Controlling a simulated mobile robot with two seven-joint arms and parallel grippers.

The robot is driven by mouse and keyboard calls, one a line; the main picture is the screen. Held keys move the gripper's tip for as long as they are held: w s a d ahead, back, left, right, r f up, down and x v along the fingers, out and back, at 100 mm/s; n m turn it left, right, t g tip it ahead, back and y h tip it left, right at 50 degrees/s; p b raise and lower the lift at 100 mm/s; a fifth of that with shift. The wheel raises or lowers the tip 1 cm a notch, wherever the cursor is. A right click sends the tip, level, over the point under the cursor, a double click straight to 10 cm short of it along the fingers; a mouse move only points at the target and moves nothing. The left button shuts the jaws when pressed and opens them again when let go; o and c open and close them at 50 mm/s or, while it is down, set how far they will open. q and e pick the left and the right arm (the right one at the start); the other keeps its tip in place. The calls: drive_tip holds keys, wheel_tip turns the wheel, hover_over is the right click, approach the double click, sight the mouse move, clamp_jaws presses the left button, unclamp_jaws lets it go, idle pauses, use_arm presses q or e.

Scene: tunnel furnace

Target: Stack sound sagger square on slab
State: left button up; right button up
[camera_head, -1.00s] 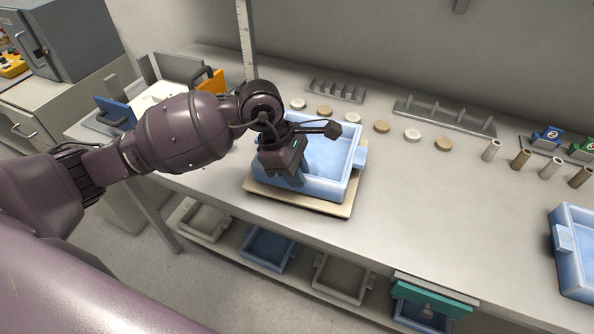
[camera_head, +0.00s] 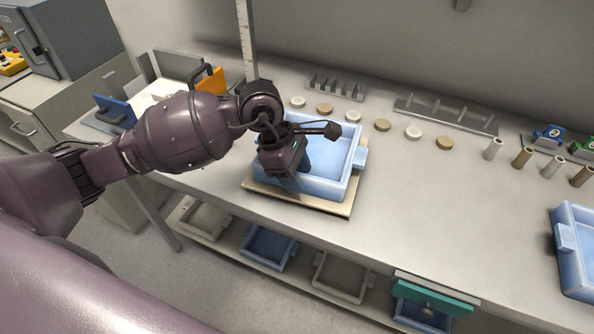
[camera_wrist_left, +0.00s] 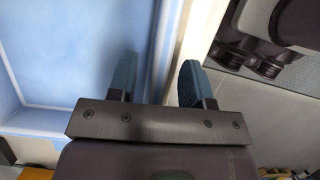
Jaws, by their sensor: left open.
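A light-blue square sagger (camera_head: 330,160) sits on a beige slab (camera_head: 338,208) on the bench, its sides roughly in line with the slab's. The slab's rim shows along the front. The gripper hides part of the sagger's near left side. A second blue sagger (camera_head: 575,250) stands at the right edge. My right gripper is out of view.
Several round discs (camera_head: 382,125) and upright tubes (camera_head: 522,158) line the back of the bench, with grey racks (camera_head: 445,115) behind. A lower shelf holds more trays (camera_head: 268,248). The bench between the two blue saggers is clear.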

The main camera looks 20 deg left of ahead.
use_arm(q)
drive_tip(key=v, duration=0.3)
drive_tip(key=shift+w, duration=0.1)
drive_tip(key=v, duration=0.7)
drive_tip(key=shift+a+r+p, duration=0.1)
drive_tip(key=shift+r+p, duration=0.1)
drive_tip(key=shift+p, duration=0.15)
drive_tip(key=shift+a+r, duration=0.1)
drive_tip(key=shift+r, duration=0.15)
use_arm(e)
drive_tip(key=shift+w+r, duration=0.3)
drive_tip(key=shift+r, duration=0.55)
